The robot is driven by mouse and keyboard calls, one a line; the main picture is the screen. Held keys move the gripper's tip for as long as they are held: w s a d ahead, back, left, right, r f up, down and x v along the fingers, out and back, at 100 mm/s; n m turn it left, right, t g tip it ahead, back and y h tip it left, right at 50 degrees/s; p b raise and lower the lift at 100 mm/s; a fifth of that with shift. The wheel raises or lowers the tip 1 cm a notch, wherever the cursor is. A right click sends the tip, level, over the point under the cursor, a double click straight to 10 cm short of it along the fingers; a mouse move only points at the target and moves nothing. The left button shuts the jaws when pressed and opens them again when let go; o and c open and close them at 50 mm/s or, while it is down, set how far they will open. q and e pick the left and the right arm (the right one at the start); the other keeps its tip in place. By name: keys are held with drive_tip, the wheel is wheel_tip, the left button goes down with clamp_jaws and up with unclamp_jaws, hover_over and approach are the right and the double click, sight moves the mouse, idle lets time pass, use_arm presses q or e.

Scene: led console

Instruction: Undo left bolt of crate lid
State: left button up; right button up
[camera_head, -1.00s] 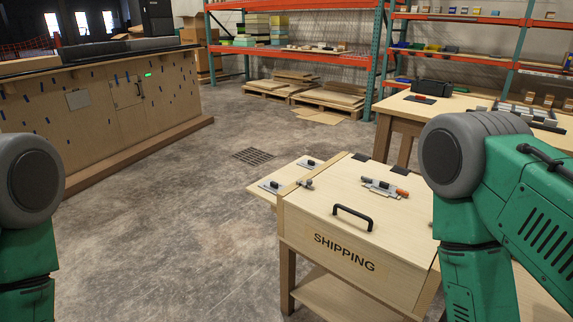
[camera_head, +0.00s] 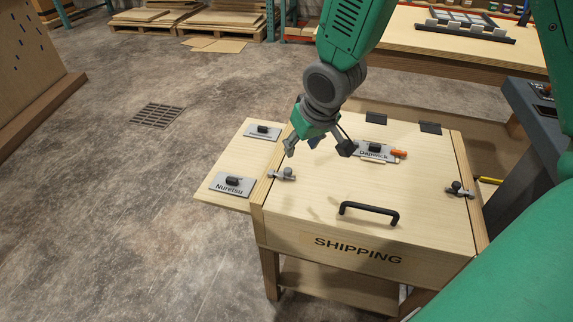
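The wooden crate (camera_head: 350,263) marked SHIPPING has a pale lid (camera_head: 318,217) with a black handle (camera_head: 369,213). The left bolt (camera_head: 283,174), a small grey metal latch, sits at the lid's left edge. A similar right bolt (camera_head: 459,190) sits at the right edge. My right gripper (camera_head: 318,147) hangs over the lid's back left part, just behind the left bolt. Its fingers are spread, with nothing visible between them. It appears apart from the bolt, though the exact gap is hard to judge. My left gripper is out of view.
A labelled plate with an orange-tipped tool (camera_head: 377,152) lies on the lid behind the handle. A side shelf (camera_head: 223,202) left of the crate carries two labelled plates, the nearer reading Nuretsu (camera_head: 233,184). A table (camera_head: 450,38) stands behind. Floor at left is clear.

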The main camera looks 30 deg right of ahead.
sight(289, 170)
drive_tip(key=b+x, duration=0.1)
drive_tip(key=x, duration=0.6)
drive_tip(key=a+b+x, duration=0.1)
drive_tip(key=x, duration=0.3)
drive_tip(key=shift+b, duration=0.35)
drive_tip(key=shift+w+d+f, duration=0.15)
drive_tip(key=shift+f, duration=0.15)
drive_tip(key=shift+d+f, duration=0.1)
drive_tip(key=shift+d, duration=0.1)
drive_tip(key=shift+a, duration=0.1)
drive_tip(key=shift+c, duration=0.4)
